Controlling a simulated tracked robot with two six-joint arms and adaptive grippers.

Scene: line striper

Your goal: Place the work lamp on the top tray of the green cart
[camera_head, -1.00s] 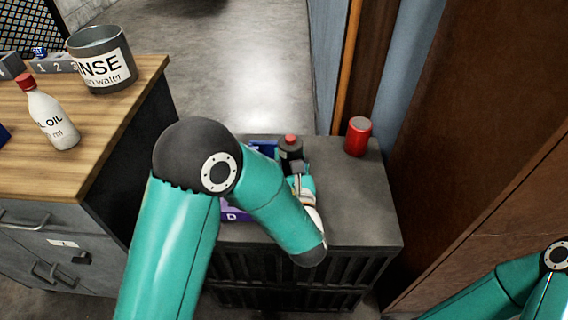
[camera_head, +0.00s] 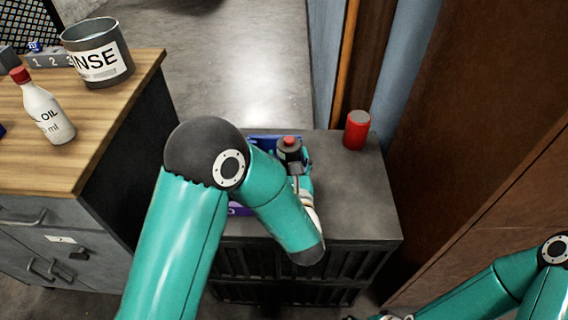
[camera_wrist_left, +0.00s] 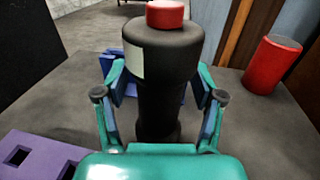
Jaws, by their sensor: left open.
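A black cylinder with a red top and a pale label (camera_wrist_left: 168,70) stands upright on a dark cabinet; it may be the work lamp, but I cannot tell for sure. It also shows in the head view (camera_head: 290,152), partly hidden by my left arm. My left gripper (camera_wrist_left: 160,97) is open, with one finger on each side of the cylinder. In the head view my left gripper (camera_head: 298,172) is mostly hidden behind its own arm. My right arm shows at the lower right, its gripper out of sight. I see no green cart.
The dark cabinet top (camera_head: 355,205) is clear at its right front. A red can (camera_head: 357,130) stands at its back right. A purple holder (camera_wrist_left: 38,155) and a blue item (camera_wrist_left: 122,92) lie near the cylinder. A wooden bench (camera_head: 95,130) at left bears a bottle (camera_head: 45,112) and rinse tin (camera_head: 98,55).

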